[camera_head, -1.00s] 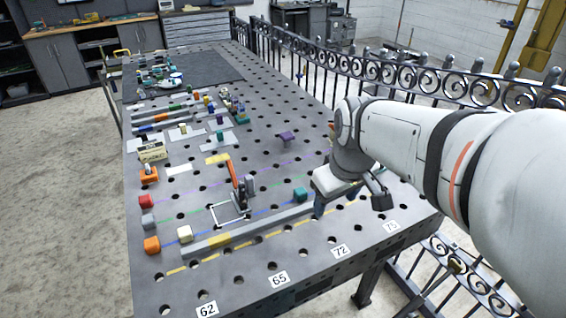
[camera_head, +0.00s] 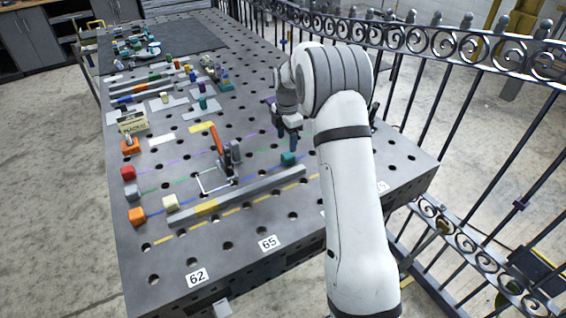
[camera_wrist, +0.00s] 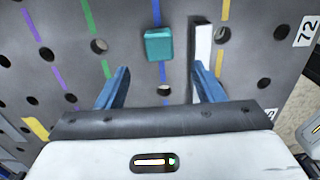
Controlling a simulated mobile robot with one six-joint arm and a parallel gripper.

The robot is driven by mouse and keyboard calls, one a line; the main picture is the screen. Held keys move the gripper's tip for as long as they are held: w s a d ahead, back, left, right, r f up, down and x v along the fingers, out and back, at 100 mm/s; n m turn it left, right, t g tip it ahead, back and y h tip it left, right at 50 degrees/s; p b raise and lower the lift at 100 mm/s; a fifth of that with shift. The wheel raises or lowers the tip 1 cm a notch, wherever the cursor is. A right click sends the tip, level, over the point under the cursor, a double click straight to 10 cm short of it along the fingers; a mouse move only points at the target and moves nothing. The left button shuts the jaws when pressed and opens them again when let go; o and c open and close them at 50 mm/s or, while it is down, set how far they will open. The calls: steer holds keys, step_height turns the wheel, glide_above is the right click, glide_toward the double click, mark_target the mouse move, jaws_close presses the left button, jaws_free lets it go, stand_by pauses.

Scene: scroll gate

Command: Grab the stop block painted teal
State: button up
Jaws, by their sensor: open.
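The teal stop block (camera_head: 288,159) sits on the perforated steel table near the right end of a long grey rail. In the wrist view the teal block (camera_wrist: 158,45) lies on a blue line, beyond the fingertips and roughly centred between them. My gripper (camera_head: 288,140) hangs just behind the block in the head view, fingers down. In the wrist view my gripper (camera_wrist: 160,76) is open and empty, its fingers apart from the block.
The grey rail (camera_head: 245,197) runs beside the block; in the wrist view the right finger overlaps the rail (camera_wrist: 201,45). An orange-handled clamp (camera_head: 219,145) stands to the left. Orange (camera_head: 136,215) and cream (camera_head: 170,202) blocks lie further left. An iron fence (camera_head: 450,55) borders the table.

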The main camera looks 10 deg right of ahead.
mark_target(288, 155)
steer(key=f, duration=0.2)
steer(key=f+p, duration=0.1)
steer(key=f, duration=0.2)
steer(key=f+p, duration=0.1)
steer(key=f, duration=0.2)
steer(key=shift+d, duration=0.25)
steer(key=shift+c, duration=0.2)
steer(key=c, duration=1.2)
